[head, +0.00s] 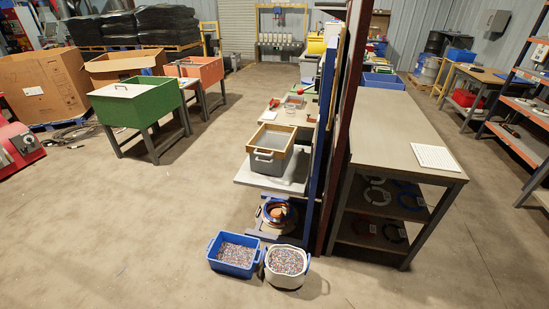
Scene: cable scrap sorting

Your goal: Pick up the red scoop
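No thing shows clearly as a red scoop. A small red object (274,103) lies near the left edge of the narrow bench at the centre; it is too small to tell whether it is the scoop. Another small red piece (310,91) shows farther back on the same bench, near the panel, and its shape is also unclear. Neither of my grippers is in view.
A wood-rimmed grey box (271,140) stands on the near end of the bench. Blue (236,256) and white (287,267) bins of scrap sit on the floor before it. A tall panel (345,130) separates a right-hand table (400,130). The left floor is open, with a green bin (150,107) beyond.

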